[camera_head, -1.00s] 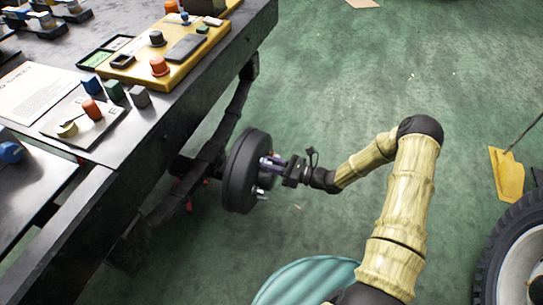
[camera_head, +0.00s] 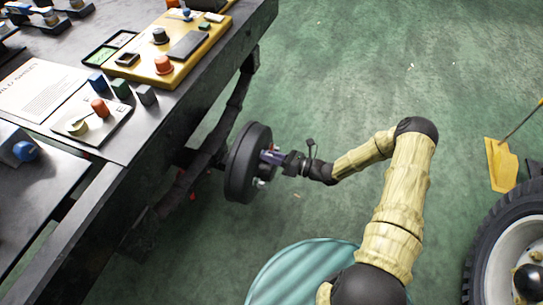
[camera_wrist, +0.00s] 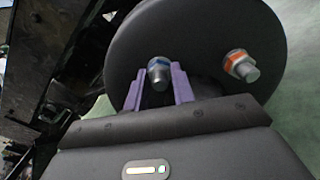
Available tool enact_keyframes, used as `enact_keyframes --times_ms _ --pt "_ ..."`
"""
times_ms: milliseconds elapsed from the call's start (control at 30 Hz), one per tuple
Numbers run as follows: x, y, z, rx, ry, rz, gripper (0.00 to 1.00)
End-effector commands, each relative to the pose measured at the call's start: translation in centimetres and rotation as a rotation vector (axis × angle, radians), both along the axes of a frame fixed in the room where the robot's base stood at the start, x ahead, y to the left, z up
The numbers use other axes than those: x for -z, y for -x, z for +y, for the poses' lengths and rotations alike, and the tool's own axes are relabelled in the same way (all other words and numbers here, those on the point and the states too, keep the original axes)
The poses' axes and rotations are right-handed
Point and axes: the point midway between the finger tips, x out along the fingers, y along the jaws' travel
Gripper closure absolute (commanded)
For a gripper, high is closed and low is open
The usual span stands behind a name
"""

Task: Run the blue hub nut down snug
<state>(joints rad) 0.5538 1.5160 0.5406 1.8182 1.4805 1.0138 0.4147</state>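The blue-ringed hub nut (camera_wrist: 156,64) sits on a silver stud on the face of the dark round hub (camera_head: 243,165). In the wrist view the two purple fingers of my gripper (camera_wrist: 160,82) stand on either side of this nut and stud, close to the hub face. They look open, with narrow gaps beside the nut; firm contact is not visible. In the head view my gripper (camera_head: 272,157) points left at the hub and hides the blue nut. A second, orange-ringed nut (camera_wrist: 236,58) is on another stud to the right in the wrist view.
A dark workbench (camera_head: 178,105) is on the left, with a yellow control box (camera_head: 190,50) on top. A tyred wheel (camera_head: 492,235) stands at the lower right, near a yellow flag-like piece (camera_head: 502,165). Green floor beyond the hub is clear.

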Motion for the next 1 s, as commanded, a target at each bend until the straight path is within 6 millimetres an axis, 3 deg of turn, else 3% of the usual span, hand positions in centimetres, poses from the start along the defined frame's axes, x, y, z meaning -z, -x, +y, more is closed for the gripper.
enact_keyframes --times_ms 33,100,533,667,1000 --pt "0.0 0.0 0.1 -0.002 -0.001 0.0 0.66" --pt "0.0 0.0 0.1 -0.001 0.0 0.0 0.54" --pt "-0.1 0.2 -0.9 0.003 0.001 0.0 0.54" --pt "-0.2 0.8 -2.5 0.004 0.003 0.0 0.54" --pt "-0.2 3.2 -8.8 0.003 0.002 0.002 0.54"
